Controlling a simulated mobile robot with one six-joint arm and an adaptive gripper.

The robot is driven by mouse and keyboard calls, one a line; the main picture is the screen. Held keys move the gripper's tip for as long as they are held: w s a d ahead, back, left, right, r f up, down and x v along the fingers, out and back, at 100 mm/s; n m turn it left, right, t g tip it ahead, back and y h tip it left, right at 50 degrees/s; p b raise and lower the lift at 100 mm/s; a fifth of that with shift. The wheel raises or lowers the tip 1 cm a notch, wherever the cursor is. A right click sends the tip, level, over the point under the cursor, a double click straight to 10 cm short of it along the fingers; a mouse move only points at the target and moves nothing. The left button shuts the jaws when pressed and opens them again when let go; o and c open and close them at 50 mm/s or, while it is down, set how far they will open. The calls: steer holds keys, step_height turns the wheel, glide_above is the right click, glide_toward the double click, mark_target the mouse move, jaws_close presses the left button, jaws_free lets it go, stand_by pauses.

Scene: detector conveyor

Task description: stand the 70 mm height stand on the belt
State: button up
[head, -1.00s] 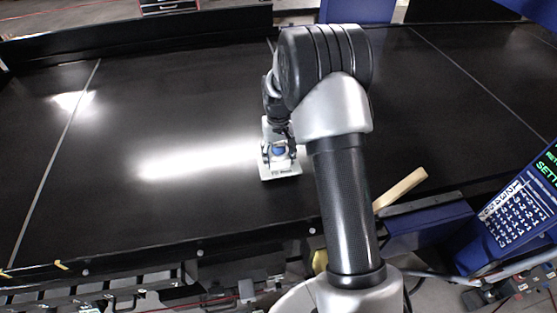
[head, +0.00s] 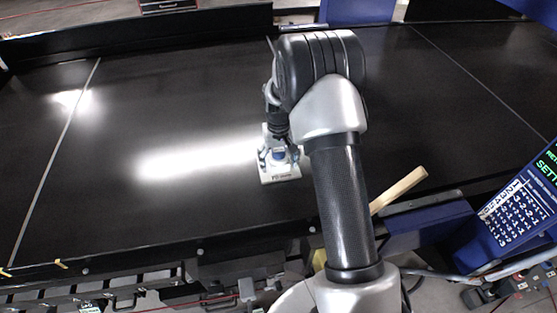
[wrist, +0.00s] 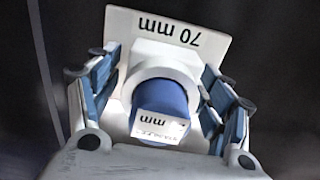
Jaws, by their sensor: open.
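The 70 mm height stand (head: 282,180) is a white plate with a white ring-shaped body and a blue cylinder in its middle. It stands on the black belt (head: 200,205), near the middle of the head view. In the wrist view the "70 mm" label on the stand (wrist: 165,35) is readable, upside down. The blue cylinder (wrist: 160,98) carries a smaller white label. My gripper (head: 279,156) is over the stand with its fingers open, one on each side of the white body. The gripper (wrist: 160,82) fills much of the wrist view. I cannot tell whether the fingers touch the stand.
A wooden stick (head: 400,190) lies at the belt's front edge, right of my arm. A blue control panel with a keypad (head: 515,212) stands at the right. A dark wall (head: 140,38) borders the belt's far side. The belt is clear around the stand.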

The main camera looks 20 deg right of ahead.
steer(key=shift+w+r, duration=0.1)
steer(key=shift+r, duration=0.45)
step_height(320, 180, up, 10)
steer(key=shift+r+b, duration=0.25)
steer(key=shift+b, duration=0.1)
steer(key=s+a+r+t, duration=0.1)
steer(key=s+a+r, duration=0.2)
steer(key=s+r, duration=0.35)
steer(key=s+a+r+t, duration=0.1)
steer(key=s+a+r, duration=0.2)
steer(key=s+r, duration=0.4)
steer(key=s+a+n+t, duration=0.1)
steer(key=s+a, duration=0.1)
steer(key=s, duration=0.7)
steer(key=s+a+r+n+t, duration=0.1)
steer(key=s+a, duration=0.2)
steer(key=s, duration=0.5)
steer(key=shift+s+r+t, duration=0.2)
steer(key=shift+s+t, duration=0.1)
steer(key=shift+s, duration=0.05)
